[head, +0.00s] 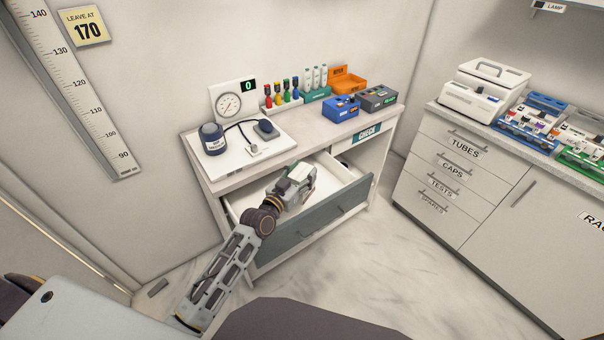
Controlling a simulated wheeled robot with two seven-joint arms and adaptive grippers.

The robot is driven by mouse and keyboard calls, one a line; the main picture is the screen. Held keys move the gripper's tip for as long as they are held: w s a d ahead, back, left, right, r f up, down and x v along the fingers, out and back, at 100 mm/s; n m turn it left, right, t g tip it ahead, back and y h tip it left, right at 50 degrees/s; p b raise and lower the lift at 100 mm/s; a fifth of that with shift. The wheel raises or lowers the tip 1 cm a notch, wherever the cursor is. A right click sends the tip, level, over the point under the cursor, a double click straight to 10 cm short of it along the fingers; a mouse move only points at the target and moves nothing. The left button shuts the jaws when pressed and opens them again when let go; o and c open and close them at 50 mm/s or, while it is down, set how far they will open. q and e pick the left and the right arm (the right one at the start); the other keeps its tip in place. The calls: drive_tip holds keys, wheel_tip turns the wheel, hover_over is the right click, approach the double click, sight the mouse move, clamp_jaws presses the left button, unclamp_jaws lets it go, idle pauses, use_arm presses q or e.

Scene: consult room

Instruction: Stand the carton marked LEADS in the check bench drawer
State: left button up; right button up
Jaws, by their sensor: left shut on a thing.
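The check bench (228,184) stands against the wall with its grey-fronted drawer (291,234) pulled open. My left arm reaches over the drawer front from the lower left. My left gripper (298,180) is over the open drawer, shut on a small pale carton (302,172). The gripper covers most of the carton, and I cannot read a marking on it. I cannot tell whether the carton touches the drawer floor. My right gripper is not in view.
On the bench top are a gauge panel (232,102), a dark jar (212,138), several coloured bottles, an orange tray (348,81), a blue box (341,107) and a grey box (377,98). A cabinet (452,180) with closed drawers stands at right. The floor between is clear.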

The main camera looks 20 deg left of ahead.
sight(295, 181)
use_arm(q)
drive_tip(key=shift+f, duration=0.5)
drive_tip(key=o, duration=1.1)
drive_tip(key=shift+r, duration=0.15)
drive_tip(key=shift+r, duration=0.5)
drive_tip(key=shift+s+a+f, duration=0.15)
drive_tip(key=shift+s, duration=0.4)
drive_tip(key=shift+v, duration=3.15)
